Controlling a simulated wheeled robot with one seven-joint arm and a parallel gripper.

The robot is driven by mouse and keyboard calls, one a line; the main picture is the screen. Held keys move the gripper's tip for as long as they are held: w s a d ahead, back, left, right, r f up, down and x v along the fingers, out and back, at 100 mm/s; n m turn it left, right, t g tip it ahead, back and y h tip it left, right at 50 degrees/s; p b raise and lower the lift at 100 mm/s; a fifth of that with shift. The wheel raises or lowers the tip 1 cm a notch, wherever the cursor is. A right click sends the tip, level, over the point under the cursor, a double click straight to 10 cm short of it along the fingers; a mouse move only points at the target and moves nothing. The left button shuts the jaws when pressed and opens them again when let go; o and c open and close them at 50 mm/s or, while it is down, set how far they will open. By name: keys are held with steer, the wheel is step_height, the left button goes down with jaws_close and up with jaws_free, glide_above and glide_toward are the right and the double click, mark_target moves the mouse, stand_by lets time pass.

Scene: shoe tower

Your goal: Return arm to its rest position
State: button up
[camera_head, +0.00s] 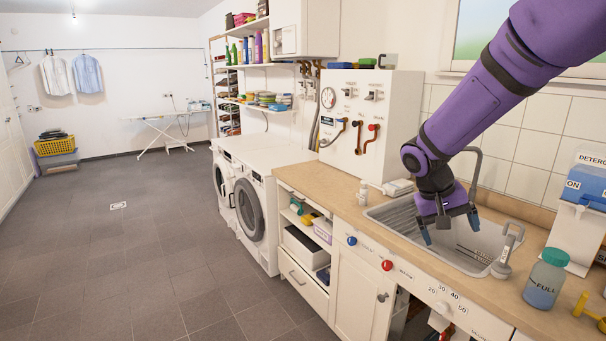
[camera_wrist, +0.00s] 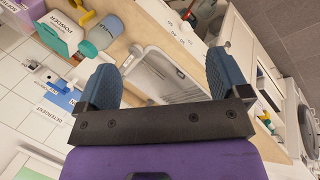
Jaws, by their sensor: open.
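My purple arm reaches in from the upper right of the head view. My gripper (camera_head: 449,232) hangs over the metal sink (camera_head: 400,212), with its blue fingertips pointing down and apart. In the wrist view my gripper (camera_wrist: 165,80) shows two blue fingers spread wide with nothing between them. The sink (camera_wrist: 155,72) shows beyond and between the fingers there. I cannot tell the exact height of the fingertips above the sink.
A bottle marked FULL (camera_head: 545,279) and a detergent dispenser (camera_head: 580,205) stand on the wooden counter (camera_head: 340,188) right of the sink. A curved tap (camera_head: 477,165) rises behind my gripper. White washing machines (camera_head: 255,185) stand left. The tiled floor (camera_head: 120,250) is open.

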steer(key=s+r+t+y, duration=0.1)
steer(key=s+r, duration=0.3)
steer(key=s, duration=0.4)
steer(key=s+r+n+t+y, duration=0.1)
steer(key=s+r+t+y, duration=0.1)
steer(key=s+r, duration=0.3)
steer(key=s+r+n+t+y, duration=0.1)
steer(key=s+r+t+y, duration=0.1)
steer(key=s, duration=1)
step_height(320, 180, up, 2)
steer(key=shift+s+a+r+t, duration=0.15)
steer(key=shift+s+a+t, duration=0.15)
steer(key=shift+t, duration=0.2)
